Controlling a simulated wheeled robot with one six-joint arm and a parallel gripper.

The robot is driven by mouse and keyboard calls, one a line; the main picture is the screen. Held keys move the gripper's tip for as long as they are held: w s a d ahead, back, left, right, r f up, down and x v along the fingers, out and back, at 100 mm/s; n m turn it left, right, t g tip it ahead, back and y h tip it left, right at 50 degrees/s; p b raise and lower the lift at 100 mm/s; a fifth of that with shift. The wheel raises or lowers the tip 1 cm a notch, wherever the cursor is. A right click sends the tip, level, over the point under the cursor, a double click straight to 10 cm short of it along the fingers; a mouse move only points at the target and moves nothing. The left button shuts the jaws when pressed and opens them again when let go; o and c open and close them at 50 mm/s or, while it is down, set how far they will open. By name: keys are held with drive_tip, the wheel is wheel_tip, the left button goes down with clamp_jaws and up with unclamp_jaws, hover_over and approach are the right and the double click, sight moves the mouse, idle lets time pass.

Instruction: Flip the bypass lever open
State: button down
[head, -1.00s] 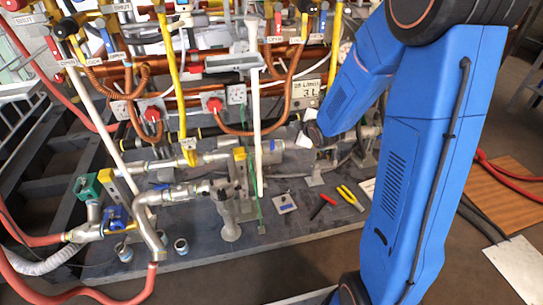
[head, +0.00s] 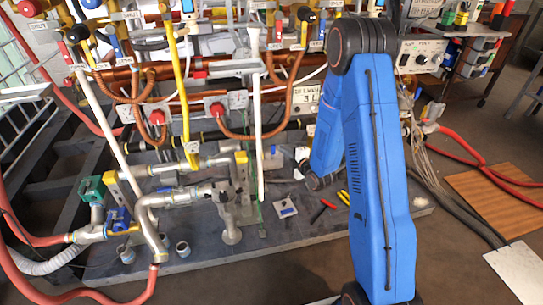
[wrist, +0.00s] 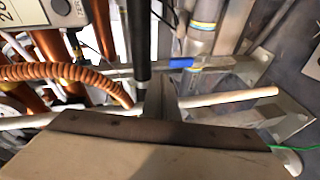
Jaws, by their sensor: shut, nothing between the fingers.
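In the wrist view, a blue-ended lever (wrist: 182,62) lies crosswise beside a silver pipe (wrist: 203,32). I cannot tell for sure that it is the bypass lever. In the head view, a blue-handled valve (head: 118,218) sits on the piping at lower left. My gripper (wrist: 160,85) shows in the wrist view with its fingers shut and empty. Its tip appears just below the blue-ended lever in the picture; I cannot tell whether they touch. In the head view my fingers are hidden behind my blue arm.
A long white pipe (wrist: 240,97) runs across the wrist view near my fingers. A ribbed orange hose (wrist: 65,73) is at left. In the head view, red-handled (head: 327,204) and yellow-handled (head: 344,197) tools lie on the grey platform (head: 290,233). Copper pipes and valves crowd the back.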

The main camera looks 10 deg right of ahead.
drive_tip(key=n+t+y, duration=0.1)
drive_tip(key=n, duration=0.1)
approach(273, 150)
drive_tip(key=s+a, duration=0.1)
drive_tip(key=s, duration=0.1)
drive_tip(key=shift+s+f+t+y, duration=0.25)
drive_tip(key=shift+f+t, duration=0.25)
drive_tip(key=shift+f, duration=0.3)
drive_tip(key=shift+w+a, duration=0.1)
drive_tip(key=shift+w, duration=0.05)
drive_tip(key=x, duration=0.9)
drive_tip(key=shift+w+a, duration=0.2)
drive_tip(key=shift+w, duration=0.15)
